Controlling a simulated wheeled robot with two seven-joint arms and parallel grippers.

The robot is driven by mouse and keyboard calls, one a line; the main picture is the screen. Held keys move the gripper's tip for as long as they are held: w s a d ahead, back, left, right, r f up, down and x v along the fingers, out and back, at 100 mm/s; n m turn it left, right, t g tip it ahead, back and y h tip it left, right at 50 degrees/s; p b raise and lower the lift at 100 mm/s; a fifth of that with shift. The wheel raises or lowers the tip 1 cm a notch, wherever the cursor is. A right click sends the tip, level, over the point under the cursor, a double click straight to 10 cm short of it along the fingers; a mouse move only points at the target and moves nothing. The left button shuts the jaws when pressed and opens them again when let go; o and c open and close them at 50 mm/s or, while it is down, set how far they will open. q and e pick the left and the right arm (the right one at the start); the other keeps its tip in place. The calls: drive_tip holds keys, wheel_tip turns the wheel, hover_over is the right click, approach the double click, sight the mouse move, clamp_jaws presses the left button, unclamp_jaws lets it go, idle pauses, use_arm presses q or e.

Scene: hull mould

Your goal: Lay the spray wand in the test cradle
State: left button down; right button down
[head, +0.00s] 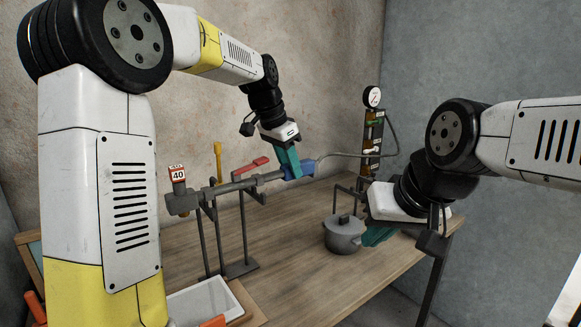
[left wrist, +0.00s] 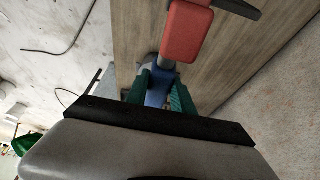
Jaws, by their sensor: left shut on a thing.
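The spray wand (head: 235,186) is a grey tube with a block-like head at its left end, a red lever (head: 250,165) and a blue grip (head: 299,170). My left gripper (head: 292,172) is shut on the blue grip, which also shows between the green fingers in the left wrist view (left wrist: 155,95). The test cradle (head: 245,240) appears to be the dark grey uprights on the table below the tube. The wand lines up with their tops; I cannot tell whether it rests on them. My right gripper (head: 378,236) is beside the grey pot, its fingers partly hidden.
A grey lidded pot (head: 344,236) stands on the wooden table (head: 300,265). A hose runs from the wand to a panel with a gauge (head: 372,97). A white tray (head: 205,302) is at the front left. A tag reading 40 (head: 178,175) shows at the wand's head.

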use_arm(q)
drive_tip(key=shift+f, duration=1.4)
drive_tip(key=c, duration=1)
unclamp_jaws()
drive_tip(key=shift+v, duration=3.85)
drive_tip(key=shift+a, duration=0.1)
drive_tip(key=s+a+f+n+t, duration=0.1)
drive_tip(key=s+a+f+n, duration=0.1)
drive_tip(key=s, duration=0.6)
drive_tip(key=s+a+f+n+t, duration=0.1)
drive_tip(key=s+a+n, duration=0.3)
drive_tip(key=s, duration=0.4)
drive_tip(key=s+a+f+n+t+y, duration=0.1)
drive_tip(key=s+a+f+n, duration=0.3)
drive_tip(key=s, duration=0.5)
drive_tip(key=shift+a+t, duration=0.4)
drive_tip(key=shift+a, duration=0.5)
